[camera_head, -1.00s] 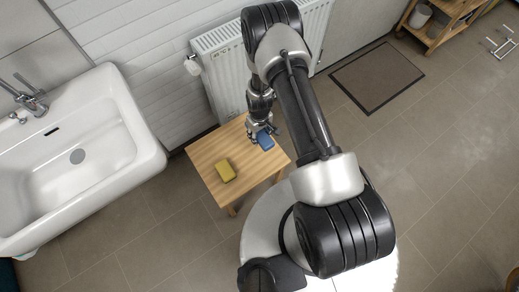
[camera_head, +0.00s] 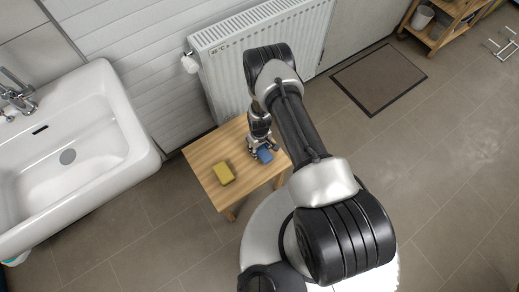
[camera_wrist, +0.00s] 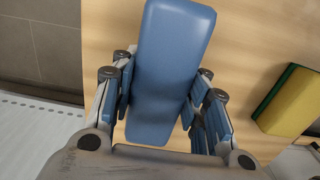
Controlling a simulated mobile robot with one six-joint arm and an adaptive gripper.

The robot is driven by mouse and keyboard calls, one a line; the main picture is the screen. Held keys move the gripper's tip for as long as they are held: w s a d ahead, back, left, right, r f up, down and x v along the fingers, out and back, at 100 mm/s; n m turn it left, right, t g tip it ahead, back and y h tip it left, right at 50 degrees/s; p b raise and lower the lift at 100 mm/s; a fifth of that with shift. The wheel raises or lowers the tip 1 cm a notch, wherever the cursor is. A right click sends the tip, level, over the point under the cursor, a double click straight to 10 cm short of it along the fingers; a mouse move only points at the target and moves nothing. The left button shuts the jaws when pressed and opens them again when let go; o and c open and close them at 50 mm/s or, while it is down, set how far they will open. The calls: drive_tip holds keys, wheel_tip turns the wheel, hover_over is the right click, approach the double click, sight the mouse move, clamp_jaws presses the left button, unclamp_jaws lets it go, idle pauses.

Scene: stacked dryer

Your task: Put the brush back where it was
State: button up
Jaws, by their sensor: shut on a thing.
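A blue, smooth, rounded block, which I take to be the brush (camera_wrist: 168,65), lies lengthwise between the fingers of my gripper (camera_wrist: 160,95). The fingers press on it from both sides. No bristles show; its underside is hidden. In the head view the brush (camera_head: 265,155) is at the right part of a small wooden table (camera_head: 203,158), under my gripper (camera_head: 259,150). I cannot tell whether it touches the tabletop.
A yellow sponge with a green layer (camera_head: 223,174) lies on the table, left of the brush; the wrist view shows it at right (camera_wrist: 289,100). A white radiator (camera_head: 222,85) stands behind the table. A white sink (camera_head: 100,130) is at left. A dark mat (camera_head: 378,78) lies at right.

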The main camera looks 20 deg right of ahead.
drive_tip(key=o, duration=1.2)
drive_tip(key=shift+f, duration=0.1)
wheel_tip(320, 180, up, 12)
drive_tip(key=p, duration=0.4)
drive_tip(key=w+r+t, duration=0.1)
drive_tip(key=w+r, duration=0.2)
drive_tip(key=r, duration=0.6)
drive_tip(key=w+r, duration=0.2)
drive_tip(key=r, duration=0.7)
drive_tip(key=s+r+m+t, duration=0.1)
drive_tip(key=s+r+m, duration=0.15)
drive_tip(key=r, duration=1.75)
drive_tip(key=s+r+t, duration=0.2)
drive_tip(key=s+r, duration=1)
drive_tip(key=r, duration=0.1)
drive_tip(key=shift+m+t, duration=0.4)
drive_tip(key=shift+m, duration=0.15)
drive_tip(key=s+r, duration=0.1)
drive_tip(key=s, duration=0.3)
drive_tip(key=s+r, duration=0.1)
drive_tip(key=s, duration=0.3)
drive_tip(key=s+r, duration=0.1)
drive_tip(key=s, duration=0.3)
drive_tip(key=shift+r, duration=0.1)
